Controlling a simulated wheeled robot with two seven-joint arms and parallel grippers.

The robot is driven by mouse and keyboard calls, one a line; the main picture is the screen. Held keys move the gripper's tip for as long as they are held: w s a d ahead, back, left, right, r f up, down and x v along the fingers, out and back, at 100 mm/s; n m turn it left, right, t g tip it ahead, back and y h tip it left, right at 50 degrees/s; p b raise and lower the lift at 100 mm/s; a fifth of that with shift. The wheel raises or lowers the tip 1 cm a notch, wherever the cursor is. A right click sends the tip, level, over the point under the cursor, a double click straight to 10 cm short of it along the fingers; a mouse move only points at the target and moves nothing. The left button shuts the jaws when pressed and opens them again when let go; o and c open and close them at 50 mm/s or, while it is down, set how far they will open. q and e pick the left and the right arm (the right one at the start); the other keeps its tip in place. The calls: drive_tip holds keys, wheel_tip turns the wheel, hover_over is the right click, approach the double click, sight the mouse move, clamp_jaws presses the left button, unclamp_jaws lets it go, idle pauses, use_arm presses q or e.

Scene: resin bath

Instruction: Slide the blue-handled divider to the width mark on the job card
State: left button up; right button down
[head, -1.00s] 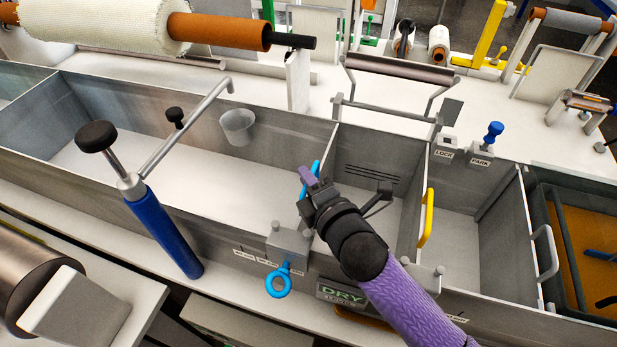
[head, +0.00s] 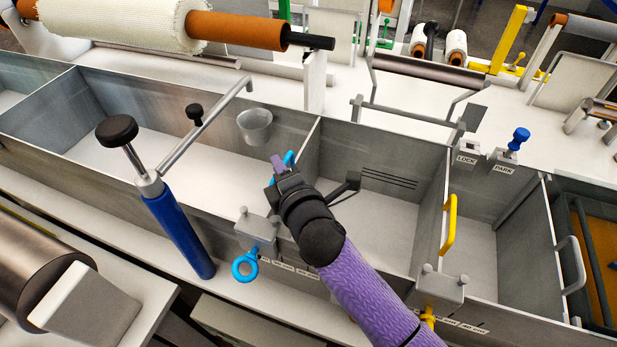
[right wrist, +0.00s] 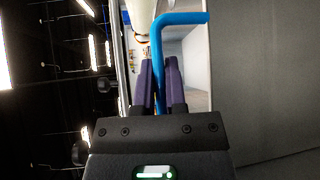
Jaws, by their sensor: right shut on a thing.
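The blue-handled divider (head: 311,142) stands upright across the long grey bath. Its light-blue handle (head: 289,157) is partly hidden by my right gripper (head: 280,165). In the right wrist view the bent blue handle (right wrist: 159,50) passes between the purple fingers of the gripper (right wrist: 159,80), which are shut on it. At the divider's front end, a grey clamp block (head: 258,226) with a blue ring (head: 245,265) sits on the front wall. Small mark labels (head: 283,266) lie just right of this ring; their text is unreadable. I cannot make out the job card. My left gripper is out of view.
A yellow-handled divider (head: 449,225) stands to the right in the bath. A grey cup (head: 255,126) is at the back wall. A blue post with a crank (head: 178,225) rises at the front left. The bath floor left of the divider looks clear.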

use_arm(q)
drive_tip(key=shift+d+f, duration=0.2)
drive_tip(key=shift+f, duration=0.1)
use_arm(e)
drive_tip(key=shift+w+a, duration=0.2)
drive_tip(key=shift+a, duration=0.5)
drive_tip(key=c, duration=0.7)
unclamp_jaws()
drive_tip(key=shift+w+a, duration=0.1)
drive_tip(key=shift+a, duration=0.05)
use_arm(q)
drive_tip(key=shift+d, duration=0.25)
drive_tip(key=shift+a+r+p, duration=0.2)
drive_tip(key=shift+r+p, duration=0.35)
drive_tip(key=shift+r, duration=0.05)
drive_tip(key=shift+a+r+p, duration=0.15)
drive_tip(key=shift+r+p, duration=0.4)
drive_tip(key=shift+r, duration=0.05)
use_arm(e)
drive_tip(key=v, duration=1)
